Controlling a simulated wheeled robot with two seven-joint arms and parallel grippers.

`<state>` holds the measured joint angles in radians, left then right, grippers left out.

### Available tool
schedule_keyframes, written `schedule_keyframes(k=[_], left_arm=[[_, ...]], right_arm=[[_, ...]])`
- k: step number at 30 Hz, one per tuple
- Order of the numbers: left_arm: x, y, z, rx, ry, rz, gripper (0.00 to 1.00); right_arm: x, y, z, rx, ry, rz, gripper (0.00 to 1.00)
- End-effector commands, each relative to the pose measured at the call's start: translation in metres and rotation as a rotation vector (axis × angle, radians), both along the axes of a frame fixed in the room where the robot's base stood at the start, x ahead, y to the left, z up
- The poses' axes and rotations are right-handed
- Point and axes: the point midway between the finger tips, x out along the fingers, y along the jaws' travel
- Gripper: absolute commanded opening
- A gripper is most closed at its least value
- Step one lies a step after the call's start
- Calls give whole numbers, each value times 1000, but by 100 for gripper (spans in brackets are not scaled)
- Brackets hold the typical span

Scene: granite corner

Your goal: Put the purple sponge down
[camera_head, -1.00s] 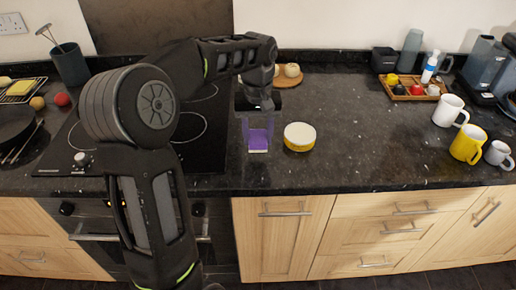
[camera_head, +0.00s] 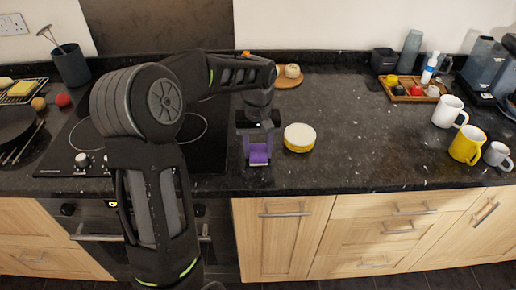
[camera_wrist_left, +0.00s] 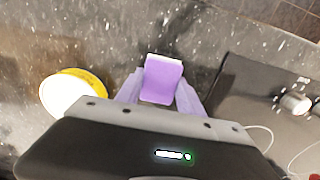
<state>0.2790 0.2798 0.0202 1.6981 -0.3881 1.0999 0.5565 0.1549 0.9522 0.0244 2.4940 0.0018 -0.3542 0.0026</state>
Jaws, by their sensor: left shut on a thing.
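The purple sponge (camera_head: 259,156) with a pale end is between the fingertips of my left gripper (camera_head: 258,152), close to the front edge of the dark counter. In the left wrist view the sponge (camera_wrist_left: 162,78) sits between the two fingers (camera_wrist_left: 160,92), which are shut on it. The sponge appears at or just above the counter surface; I cannot tell whether it touches. My right gripper is not in view.
A round yellow tub with a white top (camera_head: 299,137) stands just right of the sponge. The black hob (camera_head: 205,150) is to the left. A yellow mug (camera_head: 465,146) and a white mug (camera_head: 447,111) stand far right. The counter (camera_head: 370,150) between is clear.

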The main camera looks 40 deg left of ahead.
Motion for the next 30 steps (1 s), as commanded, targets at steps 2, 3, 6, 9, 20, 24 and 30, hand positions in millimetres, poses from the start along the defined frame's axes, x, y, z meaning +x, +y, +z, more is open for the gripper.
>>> schedule_keyframes(k=[2,3,6,9,20,24,30], left_arm=[[0,0,-2,0,0,0,0],[0,0,-4,0,0,0,0],[0,0,-3,0,0,0,50],[0,0,-3,0,0,0,58],[0,0,-2,0,0,0,66],[0,0,5,1,-1,0,66],[1,0,34,2,-4,1,66]], right_arm=[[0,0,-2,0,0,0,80],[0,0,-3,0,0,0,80],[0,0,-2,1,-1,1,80],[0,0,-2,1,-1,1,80],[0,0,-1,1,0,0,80],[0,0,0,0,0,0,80],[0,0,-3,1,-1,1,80]])
